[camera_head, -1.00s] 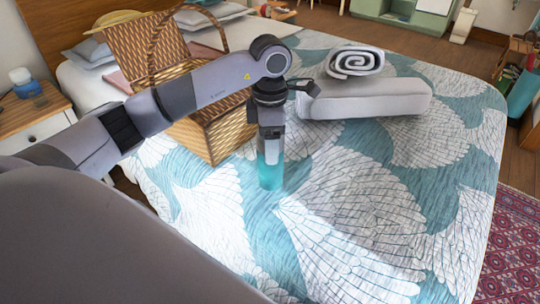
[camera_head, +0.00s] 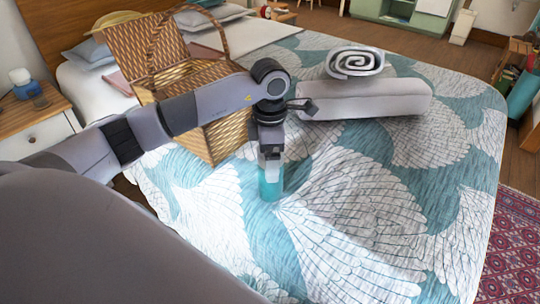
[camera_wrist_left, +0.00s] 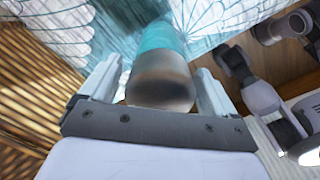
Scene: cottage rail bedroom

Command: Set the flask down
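The flask (camera_head: 271,184) is a teal cylinder with a grey upper part, upright over the near left half of the bed. My left gripper (camera_head: 270,160) points down from above and is shut on the flask's upper part. In the left wrist view the flask (camera_wrist_left: 160,65) stands between the two fingers (camera_wrist_left: 160,95), its teal body towards the bed cover. The flask's base is at or just above the cover; I cannot tell whether it touches.
The bed (camera_head: 370,210) has a teal and white leaf-pattern cover, clear in front and to the right. An open wicker basket (camera_head: 222,137) stands close behind left of the flask. A nightstand (camera_head: 35,120) is at far left.

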